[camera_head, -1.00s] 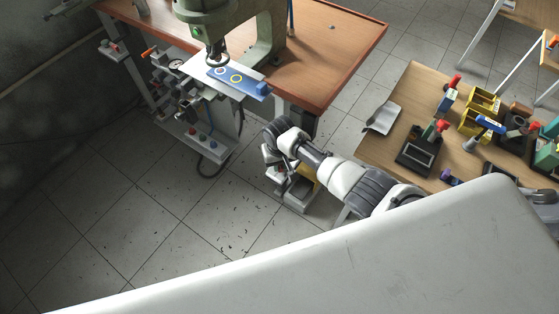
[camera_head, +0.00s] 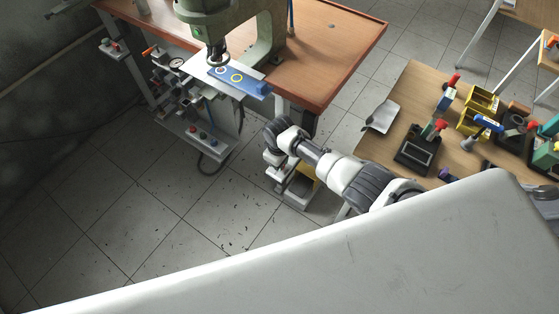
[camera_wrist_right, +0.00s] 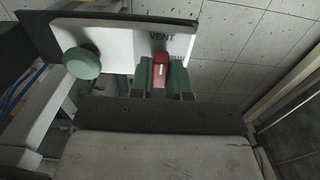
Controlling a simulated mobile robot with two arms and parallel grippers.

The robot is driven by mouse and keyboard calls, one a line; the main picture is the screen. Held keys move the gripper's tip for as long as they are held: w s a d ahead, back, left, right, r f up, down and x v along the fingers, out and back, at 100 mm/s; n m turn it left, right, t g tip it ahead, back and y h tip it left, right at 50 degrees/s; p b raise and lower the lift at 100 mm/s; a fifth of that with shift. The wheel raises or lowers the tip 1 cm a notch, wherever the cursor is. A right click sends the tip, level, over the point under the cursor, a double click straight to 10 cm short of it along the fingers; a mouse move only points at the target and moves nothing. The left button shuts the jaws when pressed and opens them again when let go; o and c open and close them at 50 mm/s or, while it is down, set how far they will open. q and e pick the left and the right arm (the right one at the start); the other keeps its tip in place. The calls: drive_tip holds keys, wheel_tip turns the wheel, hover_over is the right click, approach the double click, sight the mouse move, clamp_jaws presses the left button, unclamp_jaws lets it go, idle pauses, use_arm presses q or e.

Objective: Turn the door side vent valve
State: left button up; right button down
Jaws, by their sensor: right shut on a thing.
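A white panel marked VENT (camera_wrist_right: 120,45) fills the upper middle of the right wrist view. A red valve handle (camera_wrist_right: 160,68) stands out from it below the lettering. My right gripper (camera_wrist_right: 162,78) has its two green fingers on either side of the red handle and is shut on it. A white line marks the handle's face, which points roughly up and down in the picture. In the head view my right arm reaches to the bench's right leg, but its fingers and the valve cannot be made out there. My left gripper is in neither view.
A round green knob (camera_wrist_right: 82,62) sits on the panel left of the handle. The head view shows a brown-topped bench (camera_head: 325,50) with a green press (camera_head: 265,35). A wooden table (camera_head: 400,112) with several fixtures stands right. Floor in front is open.

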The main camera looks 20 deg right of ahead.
idle(0.5)
drive_tip(key=c, duration=1.1)
unclamp_jaws()
drive_tip(key=shift+r, duration=0.4)
wheel_tip(320, 180, up, 10)
drive_tip(key=shift+p, duration=0.3)
drive_tip(key=shift+s, duration=0.1)
